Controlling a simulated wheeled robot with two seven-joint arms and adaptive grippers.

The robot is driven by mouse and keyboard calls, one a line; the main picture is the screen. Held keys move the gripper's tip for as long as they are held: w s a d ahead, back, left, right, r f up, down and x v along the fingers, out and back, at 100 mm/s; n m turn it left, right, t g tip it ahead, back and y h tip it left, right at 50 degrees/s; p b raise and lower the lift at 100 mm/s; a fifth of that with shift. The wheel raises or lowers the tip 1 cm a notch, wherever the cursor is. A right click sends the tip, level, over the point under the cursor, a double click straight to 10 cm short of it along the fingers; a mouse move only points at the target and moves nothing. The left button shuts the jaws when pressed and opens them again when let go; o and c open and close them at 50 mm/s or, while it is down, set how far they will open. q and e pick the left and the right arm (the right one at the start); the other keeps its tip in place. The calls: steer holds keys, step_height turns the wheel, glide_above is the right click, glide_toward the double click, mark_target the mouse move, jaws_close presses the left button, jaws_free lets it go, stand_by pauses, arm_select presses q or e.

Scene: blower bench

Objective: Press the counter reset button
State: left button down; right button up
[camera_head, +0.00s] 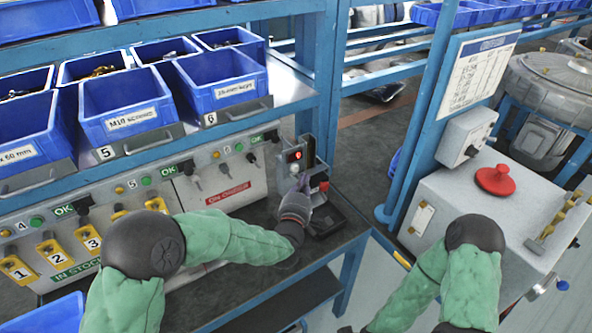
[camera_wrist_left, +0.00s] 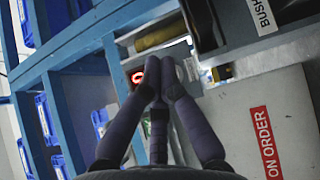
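The counter (camera_head: 294,156) is a small grey box with a lit red display, at the right end of the bench's panel. Its red display (camera_wrist_left: 137,77) also shows in the left wrist view, partly behind my fingers. The reset button cannot be made out clearly; my fingers hide part of the counter's front. My left gripper (camera_head: 304,182) is just below and in front of the counter. In the left wrist view its fingertips (camera_wrist_left: 160,66) are together with nothing between them. Whether they touch the counter cannot be told.
A dark tray-like device with a red part (camera_head: 324,186) stands close to the right of my left gripper. Blue bins (camera_head: 127,115) sit on the shelf above the panel. A grey cabinet with a red knob (camera_head: 495,179) stands at the right. The bench top in front is clear.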

arm_select(q)
steer(key=s+d, duration=0.2)
steer(key=shift+s, duration=0.4)
arm_select(e)
steer(key=shift+f, duration=0.2)
stand_by(0.4)
